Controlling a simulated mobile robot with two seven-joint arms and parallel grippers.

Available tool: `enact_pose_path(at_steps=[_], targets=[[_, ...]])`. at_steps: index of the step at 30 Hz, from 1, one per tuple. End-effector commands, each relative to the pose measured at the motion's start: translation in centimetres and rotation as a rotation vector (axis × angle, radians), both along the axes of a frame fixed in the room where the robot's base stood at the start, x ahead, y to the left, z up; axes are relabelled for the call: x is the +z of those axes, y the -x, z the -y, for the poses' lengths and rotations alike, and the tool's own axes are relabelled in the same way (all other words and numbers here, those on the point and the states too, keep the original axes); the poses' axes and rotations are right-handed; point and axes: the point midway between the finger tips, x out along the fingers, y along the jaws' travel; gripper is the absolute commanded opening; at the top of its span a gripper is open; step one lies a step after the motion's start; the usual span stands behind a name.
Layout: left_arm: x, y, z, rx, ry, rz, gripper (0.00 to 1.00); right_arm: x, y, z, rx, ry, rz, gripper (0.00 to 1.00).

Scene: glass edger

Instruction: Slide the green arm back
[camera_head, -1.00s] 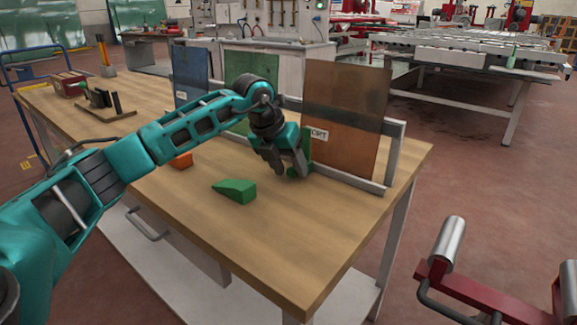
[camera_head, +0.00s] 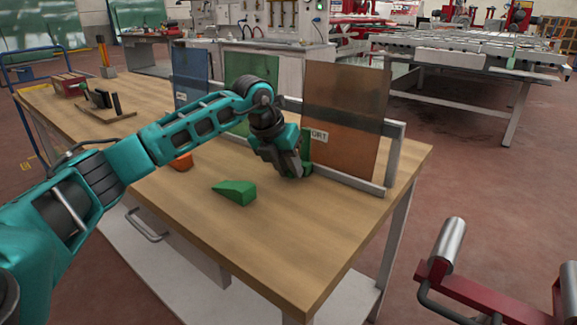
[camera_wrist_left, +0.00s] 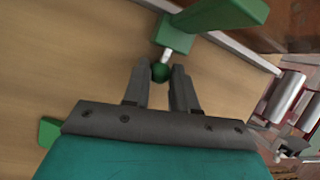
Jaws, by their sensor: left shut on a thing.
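The green arm (camera_wrist_left: 222,18) shows at the top of the left wrist view, with a block, a short pale stem and a round green knob (camera_wrist_left: 160,72). In the head view a strip of the green arm (camera_head: 305,147) stands upright by the metal rail, just behind my gripper. My left gripper (camera_head: 293,174) reaches down over the table beside the rail. In the wrist view its two fingertips (camera_wrist_left: 160,76) are shut on the green knob, one on each side. My right gripper is in neither current view.
A loose green wedge (camera_head: 236,191) lies on the wooden table (camera_head: 300,245) in front of my gripper. A brown glass panel (camera_head: 345,110) stands in the rail to the right, with green and blue panels to the left. An orange piece (camera_head: 182,161) sits behind my forearm.

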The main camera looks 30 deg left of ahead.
Motion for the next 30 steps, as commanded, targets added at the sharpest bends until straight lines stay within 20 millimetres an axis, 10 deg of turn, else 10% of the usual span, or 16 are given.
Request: enact_pose_path(at_steps=[8, 30], targets=[[0.2, 0.1, 1.9, -0.004, 0.002, 0.001, 0.00, 0.6, 0.0, 0.0, 0.001, 0.001, 0.000, 0.43], [0.1, 1.3, 16.9, -0.003, 0.002, 0.000, 0.00, 2.0, 0.0, 0.2, 0.004, 0.007, 0.001, 0.43]])
